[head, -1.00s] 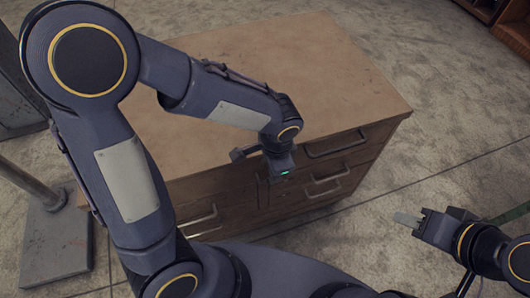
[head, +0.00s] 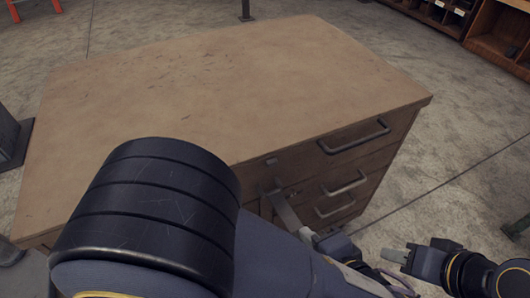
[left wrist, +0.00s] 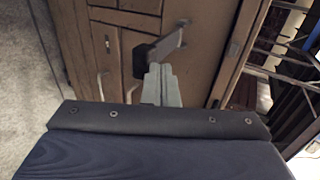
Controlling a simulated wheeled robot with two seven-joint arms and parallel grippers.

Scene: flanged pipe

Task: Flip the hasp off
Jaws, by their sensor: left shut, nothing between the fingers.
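The hasp (head: 284,210) is a grey metal strap standing out from the upper front of the wooden cabinet (head: 215,85). In the left wrist view the hasp (left wrist: 171,43) is a light strap with a dark block at its lower end. My left gripper (left wrist: 160,73) is shut and empty, its tips just below the strap and dark block; I cannot tell whether they touch. In the head view my left gripper (head: 308,236) is small and partly hidden by my arm, near the strap's lower end. My right gripper (head: 394,255) is at the lower right, away from the cabinet; its jaw gap is unclear.
Several drawers with bar handles (head: 355,138) fill the cabinet's front right. The cabinet top is bare. Open floor (head: 455,130) lies to the right, with wooden shelving (head: 497,35) at the back right. My left arm covers the cabinet's front left.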

